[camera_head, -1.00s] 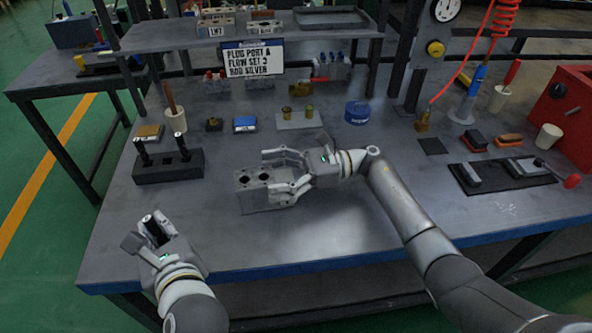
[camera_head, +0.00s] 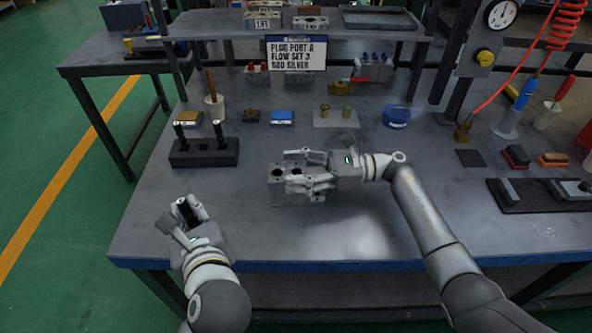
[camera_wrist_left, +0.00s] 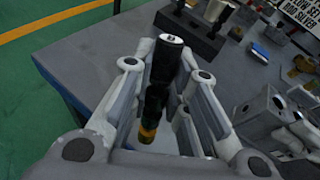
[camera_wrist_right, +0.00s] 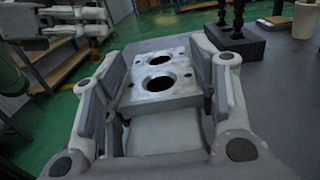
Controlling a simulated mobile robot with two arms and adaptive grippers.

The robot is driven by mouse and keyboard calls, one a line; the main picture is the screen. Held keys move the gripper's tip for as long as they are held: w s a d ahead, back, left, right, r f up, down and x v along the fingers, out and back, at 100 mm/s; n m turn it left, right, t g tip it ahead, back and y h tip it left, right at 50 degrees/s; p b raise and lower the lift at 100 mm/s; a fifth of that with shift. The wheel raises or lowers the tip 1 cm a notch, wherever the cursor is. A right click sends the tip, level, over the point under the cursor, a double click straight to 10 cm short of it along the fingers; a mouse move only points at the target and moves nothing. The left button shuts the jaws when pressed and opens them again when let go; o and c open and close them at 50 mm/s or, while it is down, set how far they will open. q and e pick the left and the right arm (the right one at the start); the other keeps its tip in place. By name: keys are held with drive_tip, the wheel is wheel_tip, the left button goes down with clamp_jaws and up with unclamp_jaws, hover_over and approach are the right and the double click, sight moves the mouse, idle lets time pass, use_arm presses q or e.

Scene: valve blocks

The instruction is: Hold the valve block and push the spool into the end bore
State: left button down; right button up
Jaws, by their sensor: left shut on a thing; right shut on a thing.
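The grey valve block (camera_head: 277,192) sits on the bench, with dark round bores in its top. My right gripper (camera_head: 293,171) is shut on it from the right, one finger on each side; the right wrist view shows the block (camera_wrist_right: 160,88) between the fingers. My left gripper (camera_head: 187,213) is shut on the spool (camera_wrist_left: 160,88), off to the block's left and nearer the bench front. The spool is a dark cylinder with a bright end face and an orange band low down, partly hidden by the fingers. The end bore cannot be made out clearly.
A black rack (camera_head: 205,155) with dark upright pins stands behind my left gripper. A sign (camera_head: 296,53), a blue box (camera_head: 281,117), a plate with brass fittings (camera_head: 336,118) and a blue tin (camera_head: 397,117) are at the back. The bench between the grippers is clear.

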clamp_jaws()
use_arm(q)
drive_tip(key=w+d+r+m+t+h, duration=0.5)
drive_tip(key=w+d+r+m+h, duration=0.35)
drive_tip(key=w+d+r, duration=0.6)
wheel_tip(320, 180, down, 10)
drive_tip(key=shift+s+d+r+h, duration=0.15)
drive_tip(key=shift+s+d+h, duration=0.05)
drive_tip(key=shift+s+h, duration=0.2)
